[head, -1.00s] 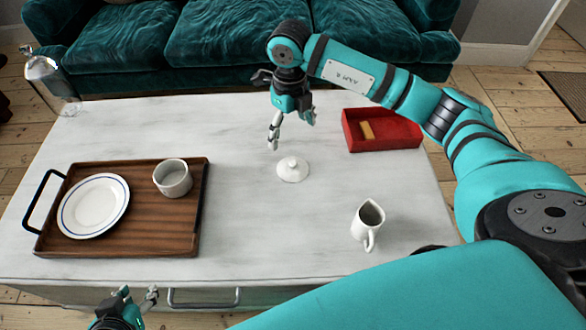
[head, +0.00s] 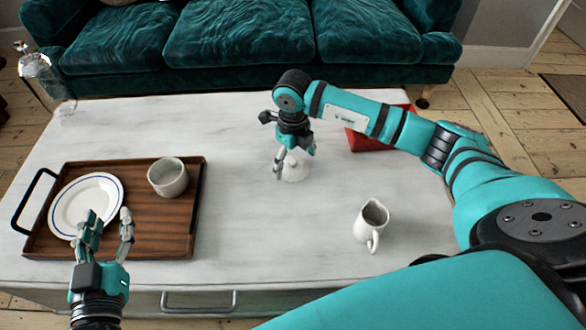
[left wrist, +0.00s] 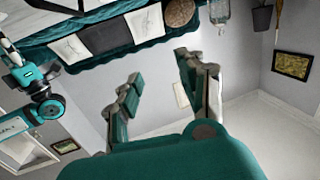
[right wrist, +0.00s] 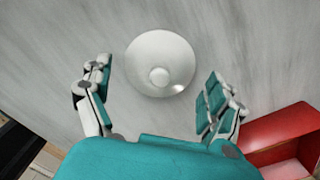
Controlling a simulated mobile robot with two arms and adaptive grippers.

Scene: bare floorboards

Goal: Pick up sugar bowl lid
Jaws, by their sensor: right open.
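The white sugar bowl lid (head: 294,170) lies knob up on the pale tabletop, partly hidden by my right gripper in the head view. In the right wrist view the lid (right wrist: 160,64) is a round white disc with a knob, lying ahead of and between the fingers. My right gripper (head: 295,164) is open above the lid, pointing down; its fingers (right wrist: 155,88) stand apart with nothing between them. My left gripper (head: 108,222) is open and empty over the front of the wooden tray. Its fingers (left wrist: 160,85) are spread in the left wrist view.
The wooden tray (head: 150,235) holds a white plate (head: 68,212) and a white bowl (head: 168,178). A white creamer jug (head: 371,224) stands right of the lid. A red box (head: 362,142) is partly behind my right arm. The table centre is otherwise clear.

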